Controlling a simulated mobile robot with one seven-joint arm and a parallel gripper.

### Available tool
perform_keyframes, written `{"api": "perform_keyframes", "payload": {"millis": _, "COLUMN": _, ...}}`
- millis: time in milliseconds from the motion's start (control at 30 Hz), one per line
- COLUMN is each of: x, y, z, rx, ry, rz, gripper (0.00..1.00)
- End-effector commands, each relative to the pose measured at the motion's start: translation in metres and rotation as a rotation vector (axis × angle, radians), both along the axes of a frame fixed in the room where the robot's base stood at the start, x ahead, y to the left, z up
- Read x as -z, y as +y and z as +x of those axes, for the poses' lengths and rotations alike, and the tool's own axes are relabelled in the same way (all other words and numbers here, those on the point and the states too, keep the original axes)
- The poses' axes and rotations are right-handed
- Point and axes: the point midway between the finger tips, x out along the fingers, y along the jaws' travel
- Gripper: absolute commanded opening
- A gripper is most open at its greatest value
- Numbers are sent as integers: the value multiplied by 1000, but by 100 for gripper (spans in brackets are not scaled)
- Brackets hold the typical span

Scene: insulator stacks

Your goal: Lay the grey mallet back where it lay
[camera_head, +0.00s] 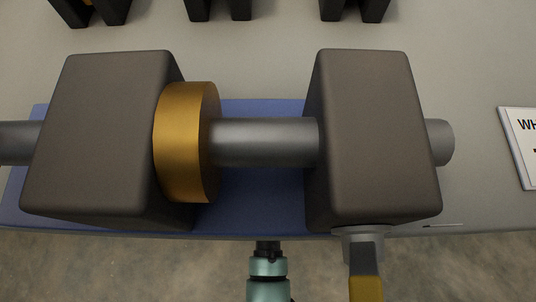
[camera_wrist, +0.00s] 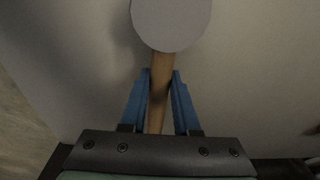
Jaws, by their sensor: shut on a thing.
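In the wrist view my gripper (camera_wrist: 162,78) is shut on the handle of the grey mallet, with one blue finger on each side of it. The mallet's round pale grey head (camera_wrist: 171,22) is beyond the fingertips at the top of the picture and partly cut off. Its tan wooden handle (camera_wrist: 158,90) runs back between the fingers towards the palm. A plain grey surface lies behind the mallet; I cannot tell whether the mallet touches it. I cannot make out the mallet or my gripper's fingers in the head view.
In the head view two large dark blocks (camera_head: 100,135) (camera_head: 368,140) carry a grey rod (camera_head: 265,142) with a gold ring (camera_head: 185,142), above a blue mat (camera_head: 262,200). A white sign (camera_head: 525,140) lies at the right. Several dark posts stand behind. Grey tabletop (camera_head: 270,70) is bare between.

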Motion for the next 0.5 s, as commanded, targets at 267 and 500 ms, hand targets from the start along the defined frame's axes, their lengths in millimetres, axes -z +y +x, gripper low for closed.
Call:
{"api": "perform_keyframes", "payload": {"millis": 267, "x": 2, "y": 0, "z": 0, "rx": 0, "ry": -1, "rz": 0, "gripper": 35}}
{"api": "perform_keyframes", "payload": {"millis": 500, "x": 1, "y": 0, "z": 0, "rx": -1, "ry": -1, "rz": 0, "gripper": 60}}
